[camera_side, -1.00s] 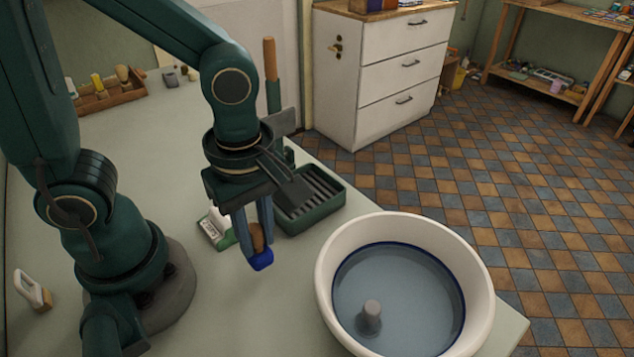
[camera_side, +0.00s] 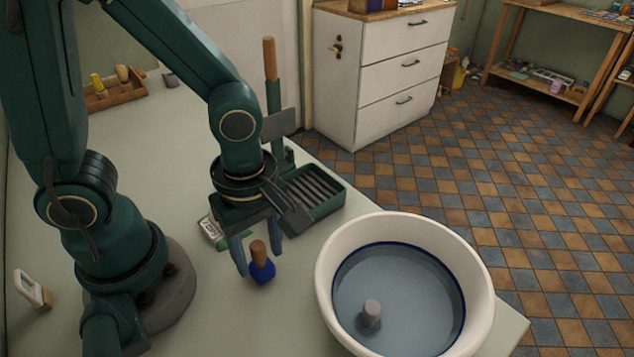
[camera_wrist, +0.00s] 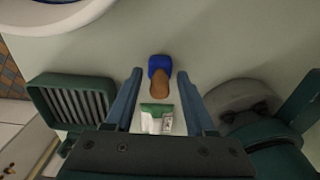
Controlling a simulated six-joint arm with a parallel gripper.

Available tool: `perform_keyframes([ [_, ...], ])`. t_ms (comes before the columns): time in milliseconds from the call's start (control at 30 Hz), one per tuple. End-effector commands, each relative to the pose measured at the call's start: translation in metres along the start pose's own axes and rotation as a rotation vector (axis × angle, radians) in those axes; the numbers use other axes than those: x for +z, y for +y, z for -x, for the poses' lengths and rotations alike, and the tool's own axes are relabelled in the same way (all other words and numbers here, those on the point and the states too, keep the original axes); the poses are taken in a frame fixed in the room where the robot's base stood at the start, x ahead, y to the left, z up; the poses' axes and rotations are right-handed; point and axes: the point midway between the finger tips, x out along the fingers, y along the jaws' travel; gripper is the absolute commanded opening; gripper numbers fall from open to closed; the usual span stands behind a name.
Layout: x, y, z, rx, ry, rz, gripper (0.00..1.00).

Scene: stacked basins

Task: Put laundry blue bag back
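The laundry blue bag (camera_side: 263,272), a small dark blue bundle with a brown wooden peg on top, stands upright on the grey-green tabletop. It also shows in the wrist view (camera_wrist: 159,64), between the fingertips. My gripper (camera_side: 261,259) is open around it, with one blue-grey finger on each side. In the wrist view, gaps show between the bag and both fingers. A small green and white labelled packet (camera_side: 211,233) lies behind it, partly hidden by my gripper.
A white basin of water (camera_side: 331,243) with a grey peg (camera_side: 370,314) inside stands to the right. A green ribbed tray (camera_side: 333,207) is behind. A wooden tray (camera_side: 118,97) sits at the back left, and a white-handled brush (camera_side: 33,290) at the left.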

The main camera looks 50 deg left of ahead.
Motion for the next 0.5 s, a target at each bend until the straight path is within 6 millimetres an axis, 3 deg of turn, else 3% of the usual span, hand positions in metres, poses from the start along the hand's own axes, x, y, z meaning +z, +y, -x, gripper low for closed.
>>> perform_keyframes([
  [267, 0.0, 0.002, 0.011, 0.006, -0.002, 0.0, 0.55],
  [500, 0.001, 0.002, 0.051, 0.01, -0.003, 0.0, 0.55],
])
